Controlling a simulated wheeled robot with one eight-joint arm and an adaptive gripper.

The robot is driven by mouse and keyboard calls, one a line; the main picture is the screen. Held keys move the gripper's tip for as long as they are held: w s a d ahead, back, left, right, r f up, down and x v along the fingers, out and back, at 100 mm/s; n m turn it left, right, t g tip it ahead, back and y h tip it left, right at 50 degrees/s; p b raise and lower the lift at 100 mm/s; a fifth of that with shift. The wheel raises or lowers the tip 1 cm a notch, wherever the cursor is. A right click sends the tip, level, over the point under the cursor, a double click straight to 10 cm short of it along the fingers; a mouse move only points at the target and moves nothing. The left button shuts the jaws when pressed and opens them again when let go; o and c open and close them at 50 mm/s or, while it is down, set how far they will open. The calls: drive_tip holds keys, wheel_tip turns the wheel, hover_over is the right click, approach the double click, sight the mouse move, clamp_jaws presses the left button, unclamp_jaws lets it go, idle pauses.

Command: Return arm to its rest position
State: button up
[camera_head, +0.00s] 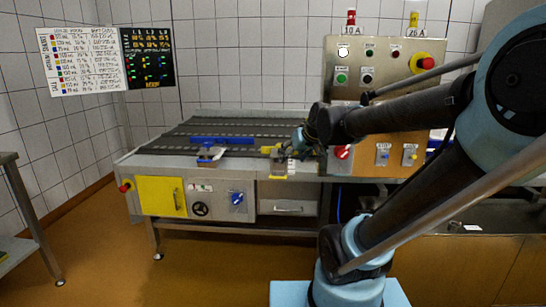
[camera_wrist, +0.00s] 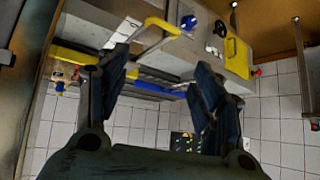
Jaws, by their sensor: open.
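My arm reaches in from the right of the head view, across the front of the control panel (camera_head: 385,85). My gripper (camera_head: 292,146) is at its far end, near the right front edge of the conveyor machine. In the wrist view, where the scene appears upside down, my gripper (camera_wrist: 160,75) has its two dark fingers spread wide. No held object shows between them. The machine's blue bar (camera_wrist: 152,88) and yellow handle (camera_wrist: 160,24) show beyond the fingers.
The machine's dark ribbed bed (camera_head: 225,130) carries a blue bar (camera_head: 222,140). A yellow door (camera_head: 160,196) is on its front. A metal table (camera_head: 12,200) stands at far left. Brown floor (camera_head: 105,250) is clear between them. Signs (camera_head: 80,60) hang on the tiled wall.

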drive_tip(key=s+d+f+m+g+h, duration=0.2)
drive_tip(key=s+d+f, duration=0.4)
drive_tip(key=s, duration=0.4)
drive_tip(key=s+d+f+m+g+h, duration=0.1)
drive_tip(key=s+d+f+g+h, duration=0.1)
drive_tip(key=s+d+f, duration=0.3)
drive_tip(key=s+f+g, duration=0.1)
drive_tip(key=s+f, duration=0.2)
drive_tip(key=s, duration=0.3)
drive_tip(key=shift+d+f+m+g, duration=0.4)
drive_tip(key=shift+w+f, duration=0.2)
drive_tip(key=shift+w, duration=0.15)
